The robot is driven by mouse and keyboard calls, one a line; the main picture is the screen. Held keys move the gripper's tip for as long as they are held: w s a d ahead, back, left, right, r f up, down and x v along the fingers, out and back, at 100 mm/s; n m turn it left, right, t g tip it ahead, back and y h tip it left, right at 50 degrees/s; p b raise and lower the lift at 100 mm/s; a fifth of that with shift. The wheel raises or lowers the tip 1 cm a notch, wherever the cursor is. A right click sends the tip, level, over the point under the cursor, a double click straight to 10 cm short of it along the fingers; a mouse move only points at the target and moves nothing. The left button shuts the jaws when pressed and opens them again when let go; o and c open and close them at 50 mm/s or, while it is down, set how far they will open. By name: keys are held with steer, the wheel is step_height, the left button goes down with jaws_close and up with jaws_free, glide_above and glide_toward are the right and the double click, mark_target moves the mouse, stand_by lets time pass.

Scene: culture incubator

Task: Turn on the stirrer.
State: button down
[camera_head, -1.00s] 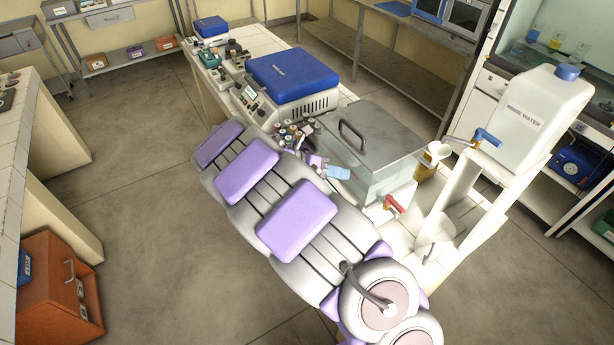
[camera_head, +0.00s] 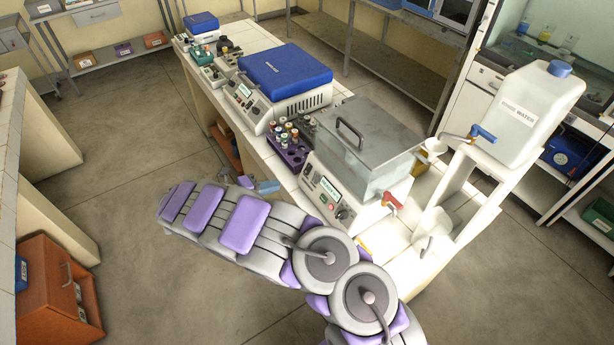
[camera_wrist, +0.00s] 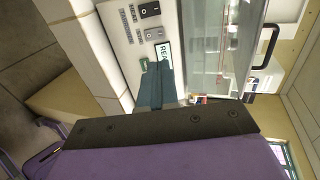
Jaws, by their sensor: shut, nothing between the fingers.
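The water bath (camera_head: 370,180), a glass tank with a grey lid and handle, stands on the white bench. Its front panel (camera_head: 328,195) has a lit display and knobs. The wrist view shows, turned sideways, a panel (camera_wrist: 128,40) with a display (camera_wrist: 164,54), a black rocker switch (camera_wrist: 150,9) and a second switch (camera_wrist: 154,33). I cannot tell which control belongs to a stirrer.
A purple rack (camera_head: 289,150) of capped tubes stands left of the bath. A blue-lidded device (camera_head: 285,72) is farther back. A rinse water jug (camera_head: 530,110) stands on a raised stand at right. Open floor lies left of the bench.

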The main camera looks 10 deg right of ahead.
mark_target(316, 175)
steer(key=shift+a, duration=0.15)
steer(key=b+x, duration=0.2)
steer(key=x, duration=1.2)
steer(key=shift+b, duration=0.3)
steer(key=shift+r+p, duration=0.1)
steer(key=shift+p, duration=0.25)
steer(key=p, duration=0.1)
steer(key=y+p, duration=0.1)
steer(key=p, duration=0.1)
steer(key=shift+w+d+r, duration=0.1)
steer(key=shift+d+r, duration=0.15)
steer(key=shift+d, duration=0.15)
steer(key=shift+f+b, duration=0.3)
steer(key=shift+b, duration=0.05)
steer(key=shift+r, duration=0.1)
